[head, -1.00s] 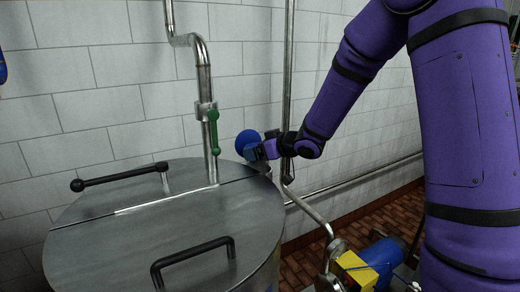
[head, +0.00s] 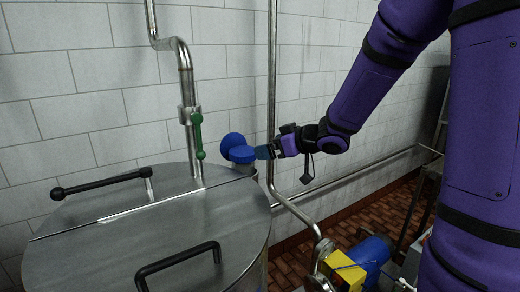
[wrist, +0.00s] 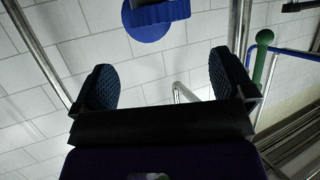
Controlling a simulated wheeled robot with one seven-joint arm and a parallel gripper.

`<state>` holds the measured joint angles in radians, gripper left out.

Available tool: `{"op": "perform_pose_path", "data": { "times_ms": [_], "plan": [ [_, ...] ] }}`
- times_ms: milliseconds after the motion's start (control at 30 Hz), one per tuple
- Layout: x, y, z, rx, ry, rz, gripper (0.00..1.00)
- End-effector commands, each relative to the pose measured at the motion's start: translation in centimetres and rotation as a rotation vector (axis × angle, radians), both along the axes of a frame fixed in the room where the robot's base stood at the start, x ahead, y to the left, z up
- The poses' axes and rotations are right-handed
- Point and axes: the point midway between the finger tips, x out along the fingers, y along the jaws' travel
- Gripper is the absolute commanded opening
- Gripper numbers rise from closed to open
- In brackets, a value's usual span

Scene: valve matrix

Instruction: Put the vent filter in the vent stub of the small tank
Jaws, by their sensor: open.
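The vent filter, a blue ribbed cap (head: 243,154), sits upright at the back right edge of the small tank's steel lid (head: 185,225). A short grey stub (head: 246,169) shows directly under it; whether it is fully seated I cannot tell. The ribbed cap also shows at the top of the wrist view (wrist: 160,13), partly cut off. A smooth blue round part (head: 231,144) shows behind it. My gripper (head: 264,152) is just right of the filter. In the wrist view its fingers (wrist: 163,82) are spread with nothing between them.
A vertical steel pipe (head: 272,80) stands close behind my gripper. Another pipe with a green valve handle (head: 197,135) rises left of the filter. Black lid handles (head: 180,258) stick up. A yellow and blue pump (head: 370,258) stands low right.

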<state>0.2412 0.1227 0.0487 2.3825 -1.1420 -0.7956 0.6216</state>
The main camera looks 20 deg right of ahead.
Motion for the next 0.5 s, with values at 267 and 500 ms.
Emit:
{"op": "perform_pose_path", "data": {
  "times_ms": [267, 500],
  "plan": [
    [-1.2, -0.8, 0.6, -0.001, 0.001, -0.003, 1.00],
    [-1.8, -2.3, 3.4, -0.110, -0.023, -0.155, 1.00]
  ]
}}
